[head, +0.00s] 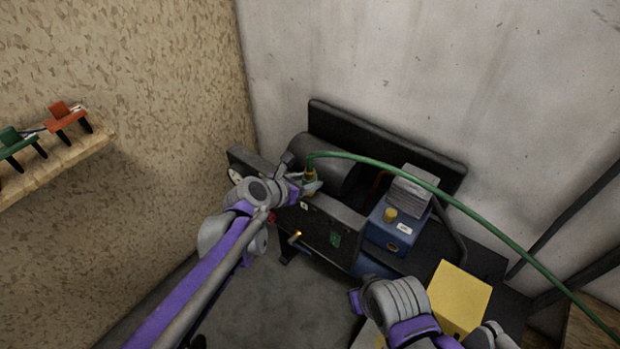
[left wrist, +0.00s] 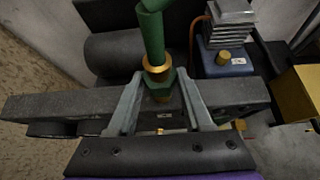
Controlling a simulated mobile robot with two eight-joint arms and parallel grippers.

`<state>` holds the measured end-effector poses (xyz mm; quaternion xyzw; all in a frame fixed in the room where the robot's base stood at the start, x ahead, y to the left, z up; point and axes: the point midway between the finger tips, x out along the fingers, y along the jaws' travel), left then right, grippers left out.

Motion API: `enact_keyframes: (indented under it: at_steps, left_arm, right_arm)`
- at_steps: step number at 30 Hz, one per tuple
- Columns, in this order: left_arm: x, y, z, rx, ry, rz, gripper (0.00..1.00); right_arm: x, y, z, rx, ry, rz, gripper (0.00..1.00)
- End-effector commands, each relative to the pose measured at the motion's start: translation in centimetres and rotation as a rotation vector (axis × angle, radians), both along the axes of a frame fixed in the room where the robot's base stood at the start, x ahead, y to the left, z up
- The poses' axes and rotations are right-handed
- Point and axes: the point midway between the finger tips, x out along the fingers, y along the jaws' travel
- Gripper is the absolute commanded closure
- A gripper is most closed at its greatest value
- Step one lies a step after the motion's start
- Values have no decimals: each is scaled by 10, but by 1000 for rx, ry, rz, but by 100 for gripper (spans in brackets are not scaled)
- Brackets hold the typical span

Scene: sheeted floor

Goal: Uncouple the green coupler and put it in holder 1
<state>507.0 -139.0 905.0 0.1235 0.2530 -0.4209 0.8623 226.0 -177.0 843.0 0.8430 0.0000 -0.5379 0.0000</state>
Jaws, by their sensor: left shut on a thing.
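The green coupler (left wrist: 160,80) has a hexagonal green body and a brass collar, and stands upright on top of the black machine. A green hose (head: 400,176) runs from it to the lower right in the head view. My left gripper (head: 311,185) is at the coupler, and its fingers (left wrist: 160,103) are shut on the coupler from both sides in the left wrist view. The lower end of the coupler is partly hidden. I cannot make out which thing is holder 1. My right arm shows at the bottom right of the head view, but its fingers do not.
The black machine (head: 330,235) with a dark cylinder stands against the wall. A blue unit (head: 393,232) with a grey finned block and a yellow box (head: 459,298) are to its right. A wooden shelf (head: 60,160) with green and orange pieces is at left. The floor in front is clear.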

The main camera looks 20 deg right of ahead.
Motion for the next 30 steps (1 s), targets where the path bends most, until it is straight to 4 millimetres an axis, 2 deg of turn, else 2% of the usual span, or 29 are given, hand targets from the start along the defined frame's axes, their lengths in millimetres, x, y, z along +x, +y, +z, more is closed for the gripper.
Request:
enact_keyframes:
  at_steps: [1, 2, 11, 30]
  left_arm:
    - [0, 0, 0, 0, 0, 0, 95]
    - [0, 0, 0, 0, 0, 0, 100]
    - [0, 0, 1, 0, 0, 0, 100]
    - [0, 0, 20, 0, 0, 0, 100]
  right_arm:
    - [0, 0, 0, 0, 0, 0, 100]
    - [0, 0, 0, 0, 0, 0, 100]
    - [0, 0, 1, 0, 0, 0, 100]
    - [2, 0, 14, 0, -4, 0, 100]
